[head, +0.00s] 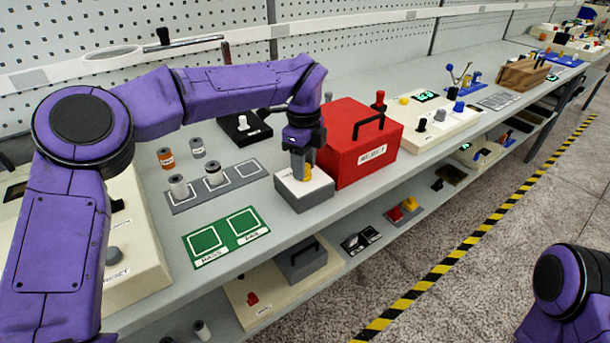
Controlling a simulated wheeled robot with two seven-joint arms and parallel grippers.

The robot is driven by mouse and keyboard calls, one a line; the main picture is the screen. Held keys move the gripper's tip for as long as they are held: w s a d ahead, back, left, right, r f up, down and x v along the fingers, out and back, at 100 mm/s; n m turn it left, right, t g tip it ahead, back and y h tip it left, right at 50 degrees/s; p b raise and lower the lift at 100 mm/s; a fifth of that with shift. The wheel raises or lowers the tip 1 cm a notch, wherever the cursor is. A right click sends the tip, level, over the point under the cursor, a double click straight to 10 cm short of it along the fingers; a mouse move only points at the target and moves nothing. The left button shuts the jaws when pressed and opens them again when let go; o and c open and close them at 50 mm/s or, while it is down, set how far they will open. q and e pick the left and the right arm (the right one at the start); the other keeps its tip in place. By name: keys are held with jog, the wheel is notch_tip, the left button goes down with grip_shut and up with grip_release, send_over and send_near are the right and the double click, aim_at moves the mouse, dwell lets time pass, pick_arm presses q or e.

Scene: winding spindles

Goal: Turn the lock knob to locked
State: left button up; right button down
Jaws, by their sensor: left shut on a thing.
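No lock label is readable there. My right gripper is out of view; only part of that arm shows at the lower right.
A red box (345,150) with a black handle stands close to the right of the small box. A grey tray (225,184) with spools and a green two-square mat (228,238) lie to the left. A cream panel (445,130) with knobs is farther right.

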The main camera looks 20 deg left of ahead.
pick_arm(q)
jog(key=shift+f+n+b, duration=0.1)
jog(key=shift+n+b, duration=1.7)
jog(key=shift+n, duration=0.1)
jog(key=o, duration=1)
jog(key=shift+o, duration=0.2)
jog(key=shift+s, duration=0.1)
notch_tip(320, 180, up, 11)
jog(key=p, duration=0.1)
jog(key=shift+f, duration=0.15)
